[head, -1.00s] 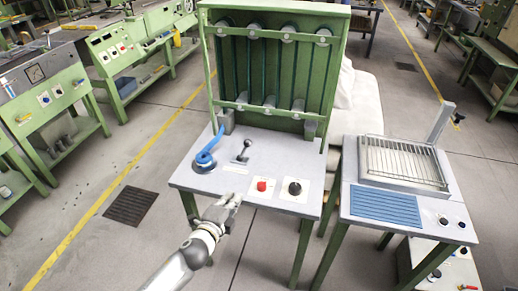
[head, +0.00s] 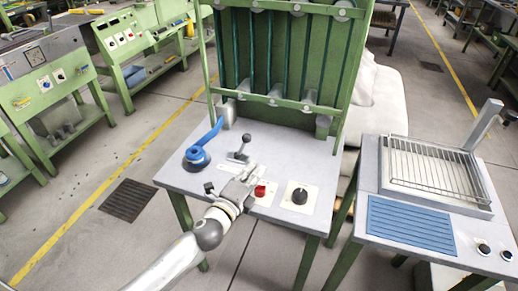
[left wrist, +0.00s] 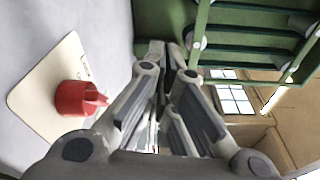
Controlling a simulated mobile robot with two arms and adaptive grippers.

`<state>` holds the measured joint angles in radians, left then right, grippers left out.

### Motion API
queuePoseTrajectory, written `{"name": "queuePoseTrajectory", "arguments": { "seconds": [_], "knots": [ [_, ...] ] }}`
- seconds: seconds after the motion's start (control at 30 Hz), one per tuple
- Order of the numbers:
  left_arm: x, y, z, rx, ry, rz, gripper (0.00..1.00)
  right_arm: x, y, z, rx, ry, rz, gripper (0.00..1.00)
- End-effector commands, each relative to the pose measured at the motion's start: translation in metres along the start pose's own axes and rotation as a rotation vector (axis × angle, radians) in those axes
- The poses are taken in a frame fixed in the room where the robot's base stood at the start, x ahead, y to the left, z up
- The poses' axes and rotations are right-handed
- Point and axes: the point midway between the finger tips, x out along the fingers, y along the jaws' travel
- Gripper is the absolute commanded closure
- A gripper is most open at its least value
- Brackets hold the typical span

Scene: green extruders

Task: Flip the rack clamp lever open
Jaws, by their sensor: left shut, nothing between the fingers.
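Two levers stand on the grey top of the green rack bench: a blue lever (head: 200,152) on a round base, its handle slanting up to the right, and a small grey lever (head: 241,147) with a dark knob. I cannot tell from looks alone which is the rack clamp lever. My left gripper (head: 246,172) is shut and empty, just in front of the grey lever and left of the red knob (head: 261,190). A gap between gripper and lever cannot be judged. Its closed fingers fill the middle of the left wrist view (left wrist: 166,62). My right gripper is not in view.
The red knob on its pale plate also shows close beside the fingers in the left wrist view (left wrist: 80,98). A black knob (head: 299,196) sits to the right. The green rack (head: 285,60) rises behind. A side table (head: 410,222) with a wire grid stands right.

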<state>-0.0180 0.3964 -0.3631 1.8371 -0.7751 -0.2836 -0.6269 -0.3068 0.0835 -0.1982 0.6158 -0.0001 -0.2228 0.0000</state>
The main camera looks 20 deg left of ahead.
Motion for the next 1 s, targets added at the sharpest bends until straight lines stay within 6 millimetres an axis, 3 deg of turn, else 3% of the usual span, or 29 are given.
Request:
{"name": "queuePoseTrajectory", "arguments": {
  "seconds": [0.2, 0.47, 1.0],
  "knots": [
    [0.0, 0.0, 0.0, 0.0, 0.0, 0.0, 1.0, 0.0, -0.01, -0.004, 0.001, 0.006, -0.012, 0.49],
    [0.011, -0.001, 0.001, -0.001, -0.001, -0.001, 1.0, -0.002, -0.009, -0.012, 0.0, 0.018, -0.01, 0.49],
    [0.099, -0.001, 0.0, -0.001, -0.001, -0.001, 1.0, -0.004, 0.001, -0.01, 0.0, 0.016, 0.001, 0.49]
  ]
}}
